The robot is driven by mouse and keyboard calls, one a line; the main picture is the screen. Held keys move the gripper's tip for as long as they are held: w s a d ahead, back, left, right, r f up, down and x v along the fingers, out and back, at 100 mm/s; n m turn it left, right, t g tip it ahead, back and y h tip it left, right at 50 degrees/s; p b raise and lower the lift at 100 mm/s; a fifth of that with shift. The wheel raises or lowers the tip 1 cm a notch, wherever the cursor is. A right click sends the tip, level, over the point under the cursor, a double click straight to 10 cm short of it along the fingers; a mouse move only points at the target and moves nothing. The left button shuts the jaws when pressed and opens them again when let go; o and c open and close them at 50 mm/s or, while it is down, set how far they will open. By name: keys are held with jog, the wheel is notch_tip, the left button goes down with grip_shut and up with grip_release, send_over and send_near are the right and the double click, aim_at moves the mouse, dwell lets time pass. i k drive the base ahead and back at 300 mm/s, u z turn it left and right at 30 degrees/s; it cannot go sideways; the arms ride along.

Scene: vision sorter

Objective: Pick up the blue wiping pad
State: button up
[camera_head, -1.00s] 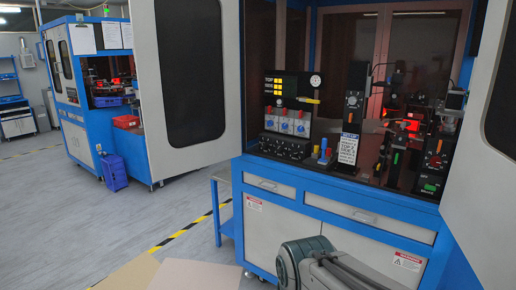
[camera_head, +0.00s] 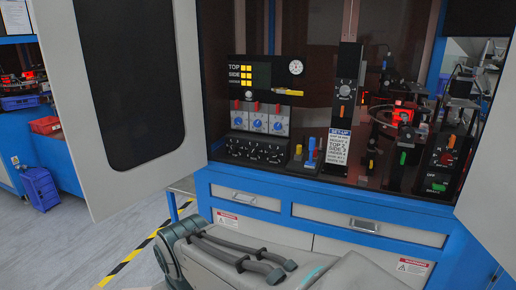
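I cannot make out a blue wiping pad for certain. Inside the open sorter cabinet, a small upright blue piece (camera_head: 311,150) stands beside a yellow-topped one on the dark deck, left of the white printed card. It is too small to tell what it is. My gripper is not in view. Only grey links of my own arm show at the bottom middle, in front of the cabinet's lower front.
The cabinet's left door (camera_head: 140,90) and right door (camera_head: 490,170) stand open. A control panel with blue dials (camera_head: 258,122) and a SET-UP card (camera_head: 339,147) stand on the deck.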

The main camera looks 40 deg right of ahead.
aim_at(309, 164)
jog(key=z, duration=0.55)
jog(key=i, duration=0.75)
jog(key=z, duration=0.85)
